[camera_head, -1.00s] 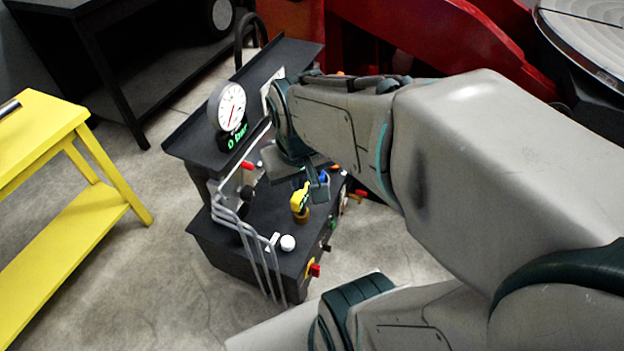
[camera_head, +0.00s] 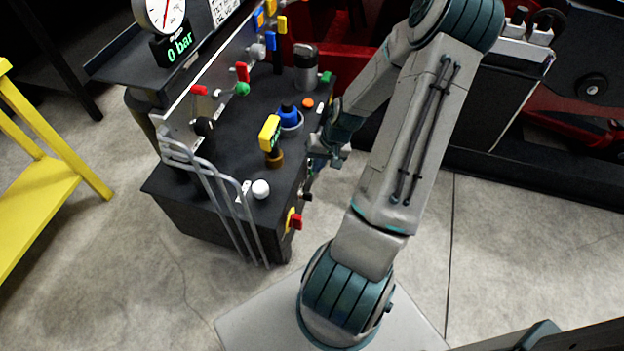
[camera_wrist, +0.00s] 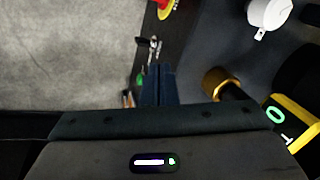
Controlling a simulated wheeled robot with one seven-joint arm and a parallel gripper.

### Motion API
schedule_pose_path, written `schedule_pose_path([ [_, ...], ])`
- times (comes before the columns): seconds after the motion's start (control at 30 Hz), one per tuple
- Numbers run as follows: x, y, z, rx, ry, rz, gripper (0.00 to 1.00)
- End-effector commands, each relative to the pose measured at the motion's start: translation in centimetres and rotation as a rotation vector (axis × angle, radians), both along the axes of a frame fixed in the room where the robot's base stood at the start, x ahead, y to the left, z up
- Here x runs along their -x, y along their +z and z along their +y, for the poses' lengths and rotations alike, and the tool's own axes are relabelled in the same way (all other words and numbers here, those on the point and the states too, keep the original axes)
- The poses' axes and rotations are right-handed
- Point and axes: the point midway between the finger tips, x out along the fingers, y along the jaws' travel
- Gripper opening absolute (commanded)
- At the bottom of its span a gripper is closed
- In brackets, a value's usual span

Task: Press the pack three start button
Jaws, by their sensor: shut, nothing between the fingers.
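The black console (camera_head: 225,190) stands left of my arm. No label for pack three is readable, so I cannot tell which control is its start button. In the wrist view, a small green button (camera_wrist: 140,79) sits on the console's side face, just left of my fingertips. My gripper (camera_head: 337,158) is low beside the console's right side in the head view. In the wrist view my gripper (camera_wrist: 158,85) has its fingers together and empty. Whether they touch the panel is unclear. A black switch (camera_wrist: 145,42) and a red knob on yellow (camera_wrist: 162,5) are farther up that face.
The console top carries a yellow display (camera_head: 269,132) on a brass fitting, a white ball knob (camera_head: 260,189), a blue fitting (camera_head: 290,117) and bent grey pipes (camera_head: 215,190). A gauge (camera_head: 163,12) is above. A yellow table (camera_head: 35,190) is left. Floor in front is clear.

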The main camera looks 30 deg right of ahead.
Motion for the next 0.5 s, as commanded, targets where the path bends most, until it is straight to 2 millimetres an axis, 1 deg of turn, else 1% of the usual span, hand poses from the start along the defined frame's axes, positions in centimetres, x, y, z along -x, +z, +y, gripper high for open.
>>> schedule_pose_path([
  [0.03, 0.1, -3.4, -0.6, -0.043, -0.046, -0.022, 0.00],
  [0.07, -0.1, -4.7, -1.0, -0.064, -0.070, -0.040, 0.00],
  [0.1, -0.2, -6.3, -1.5, -0.091, -0.104, -0.064, 0.00],
  [0.3, -1.2, -13.5, -4.2, -0.214, -0.300, -0.212, 0.00],
  [0.4, -1.7, -16.6, -6.0, -0.267, -0.414, -0.299, 0.00],
  [0.5, -2.1, -19.0, -8.1, -0.310, -0.534, -0.390, 0.00],
])
